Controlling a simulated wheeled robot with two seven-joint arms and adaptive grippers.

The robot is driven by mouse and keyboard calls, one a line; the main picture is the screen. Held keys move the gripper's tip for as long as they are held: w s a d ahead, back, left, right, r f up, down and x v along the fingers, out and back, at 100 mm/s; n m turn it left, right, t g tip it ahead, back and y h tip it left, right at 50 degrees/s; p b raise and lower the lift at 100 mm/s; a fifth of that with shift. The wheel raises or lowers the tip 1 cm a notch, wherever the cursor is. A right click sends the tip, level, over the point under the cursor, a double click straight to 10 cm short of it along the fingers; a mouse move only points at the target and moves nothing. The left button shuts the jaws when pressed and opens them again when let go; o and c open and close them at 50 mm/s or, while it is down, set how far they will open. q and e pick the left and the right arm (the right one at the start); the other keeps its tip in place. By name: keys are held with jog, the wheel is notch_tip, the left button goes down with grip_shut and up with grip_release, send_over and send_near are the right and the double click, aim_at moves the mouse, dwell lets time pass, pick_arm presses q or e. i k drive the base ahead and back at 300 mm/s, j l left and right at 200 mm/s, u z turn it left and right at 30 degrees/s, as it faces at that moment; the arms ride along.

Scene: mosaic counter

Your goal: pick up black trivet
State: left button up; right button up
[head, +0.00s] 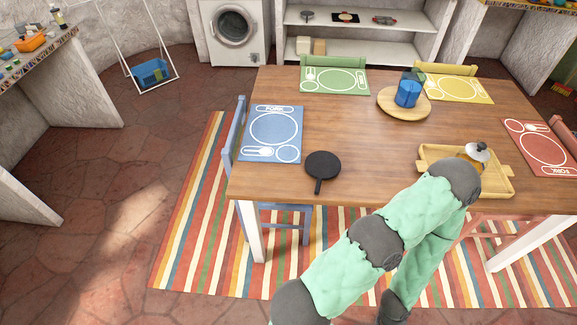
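The black trivet (323,164) is a flat round black piece with a short handle pointing toward the front edge. It lies on the wooden table (350,130) near its front left, just right of the blue placemat (274,136). Nothing covers it. One of my arms, in a green sleeve with grey joints, rises from the bottom and bends over the table's front right, well to the right of the trivet. Its far end runs down out of the picture. Neither gripper shows.
A wooden tray (508,186) with a white-lidded item (477,152) lies by my arm's bend. A round wooden board (386,105) holds a blue pot (408,94). Green (334,81), yellow (456,88) and red (541,148) placemats lie around. A blue chair (237,135) stands at left.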

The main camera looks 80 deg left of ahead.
aim_at(322, 165)
jog(key=u, duration=2.35)
jog(key=i+l, duration=0.1)
jog(key=l, duration=0.25)
jog(key=i+l, duration=0.1)
jog(key=l, duration=0.25)
jog(key=l+u, duration=0.25)
jog(key=u, duration=0.15)
jog(key=i+l+u, duration=0.1)
jog(key=l+u, duration=0.4)
jog(key=u, duration=0.25)
